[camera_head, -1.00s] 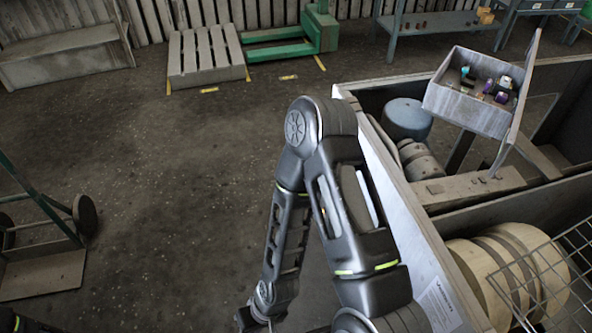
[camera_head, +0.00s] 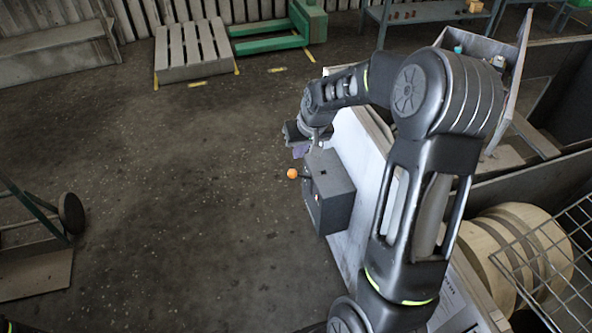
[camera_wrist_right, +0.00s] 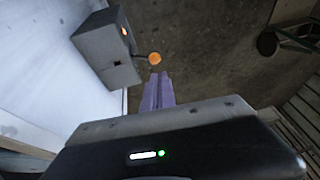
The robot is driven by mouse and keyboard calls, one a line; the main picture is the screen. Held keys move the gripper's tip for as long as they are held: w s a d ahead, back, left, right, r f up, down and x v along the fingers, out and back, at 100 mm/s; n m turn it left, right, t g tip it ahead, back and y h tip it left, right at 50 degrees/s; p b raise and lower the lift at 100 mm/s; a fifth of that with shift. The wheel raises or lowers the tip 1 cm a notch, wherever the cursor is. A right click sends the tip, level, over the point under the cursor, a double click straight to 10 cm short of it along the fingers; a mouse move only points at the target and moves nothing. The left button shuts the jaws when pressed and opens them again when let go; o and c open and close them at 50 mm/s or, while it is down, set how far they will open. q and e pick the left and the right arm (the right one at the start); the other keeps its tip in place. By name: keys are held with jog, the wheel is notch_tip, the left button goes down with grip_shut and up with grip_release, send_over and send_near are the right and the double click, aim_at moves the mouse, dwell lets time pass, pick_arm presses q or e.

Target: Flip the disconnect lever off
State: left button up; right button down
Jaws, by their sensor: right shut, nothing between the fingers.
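The disconnect is a grey box (camera_head: 331,190) on the outer side of the blower housing. Its lever ends in an orange ball knob (camera_head: 292,173) that sticks out to the left of the box. In the right wrist view the box (camera_wrist_right: 107,48) is at upper left and the knob (camera_wrist_right: 154,58) is right of it. My right gripper (camera_head: 300,151) is just beyond the knob in the head view, its purple fingers shut and empty. In the wrist view the fingertips (camera_wrist_right: 159,76) appear close to the knob; I cannot tell whether they touch. My left gripper is out of view.
The housing's white side panel (camera_head: 362,150) runs beside the box. Cream round parts (camera_head: 520,245) and a wire basket (camera_head: 560,255) are at right. A hand cart (camera_head: 40,235) stands at left, a pallet (camera_head: 192,50) behind. The floor left of the box is clear.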

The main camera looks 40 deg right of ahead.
aim_at(294, 170)
jog(key=shift+s+d+r, duration=0.2)
jog(key=shift+d+r, duration=0.85)
jog(key=shift+d, duration=0.1)
jog(key=shift+f, duration=0.1)
jog(key=x, duration=1.4)
jog(key=shift+s+a, duration=0.2)
jog(key=shift+a, duration=0.05)
